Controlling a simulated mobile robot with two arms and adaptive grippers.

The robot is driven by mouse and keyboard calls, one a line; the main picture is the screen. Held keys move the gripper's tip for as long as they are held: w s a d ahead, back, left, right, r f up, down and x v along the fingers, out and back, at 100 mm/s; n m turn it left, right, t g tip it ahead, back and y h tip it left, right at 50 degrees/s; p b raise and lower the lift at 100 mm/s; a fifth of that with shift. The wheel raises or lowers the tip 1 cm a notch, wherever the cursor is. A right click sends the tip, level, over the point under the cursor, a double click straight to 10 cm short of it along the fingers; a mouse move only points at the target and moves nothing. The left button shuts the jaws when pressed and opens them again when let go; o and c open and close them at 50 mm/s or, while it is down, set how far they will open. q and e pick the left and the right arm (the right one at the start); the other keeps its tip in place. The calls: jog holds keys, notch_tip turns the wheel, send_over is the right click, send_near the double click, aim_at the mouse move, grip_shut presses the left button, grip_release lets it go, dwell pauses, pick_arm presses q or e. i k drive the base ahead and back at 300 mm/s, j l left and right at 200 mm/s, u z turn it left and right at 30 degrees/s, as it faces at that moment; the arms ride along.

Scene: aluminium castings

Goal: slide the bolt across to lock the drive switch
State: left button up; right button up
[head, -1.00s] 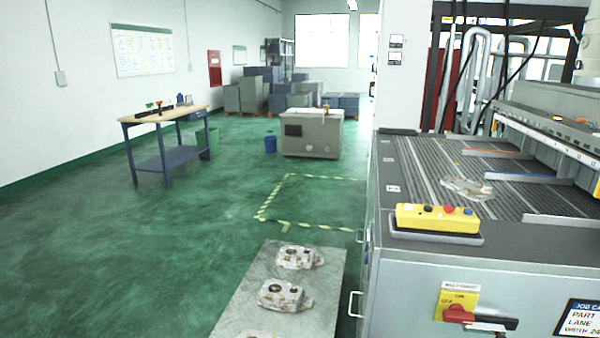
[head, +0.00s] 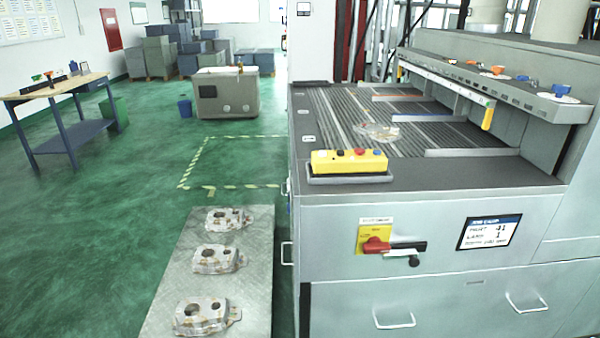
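The drive switch (head: 375,244) is on the front face of the grey machine, at right of centre. It has a yellow plate with a red rotary handle that points sideways. The bolt (head: 402,252) is a pale metal bar just right of the red handle, with a black part above it and a small dark knob hanging at its right end. Whether the bolt overlaps the handle is too small to tell. Neither of my grippers is in view.
A yellow control box (head: 348,161) sits on the machine's top front corner. A job screen (head: 488,232) is right of the switch, with drawer handles (head: 394,320) below. A plate (head: 262,262) with several castings (head: 201,315) lies to the left. Green floor is clear further left.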

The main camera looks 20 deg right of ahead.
aim_at(411, 253)
jog(key=z, duration=1.2)
